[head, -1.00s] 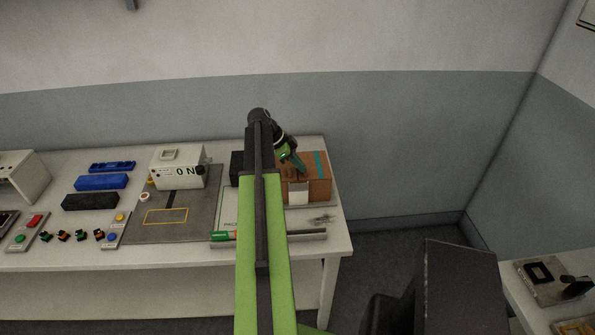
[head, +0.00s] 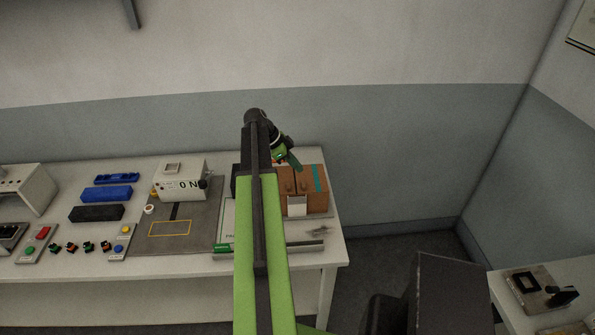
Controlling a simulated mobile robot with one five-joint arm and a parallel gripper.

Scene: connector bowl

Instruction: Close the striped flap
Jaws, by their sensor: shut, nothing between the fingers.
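The striped flap (head: 319,178) is the brown panel with a teal stripe on the right half of a brown box at the right end of the table. It looks roughly level with the box top, but at this size I cannot tell whether it is fully down. A plain brown flap (head: 283,182) lies on the left half, partly hidden by my arm. Small knobs show on the brown panels. My gripper (head: 297,165) is shut and empty, above the back of the box near the striped flap. I cannot tell whether it touches the flap.
A white box marked "0 N" (head: 180,182) stands on a grey mat (head: 196,232) left of my arm. Blue and black blocks (head: 106,194) and button panels (head: 38,245) lie further left. A white tag (head: 297,206) is at the brown box's front. The wall is close behind.

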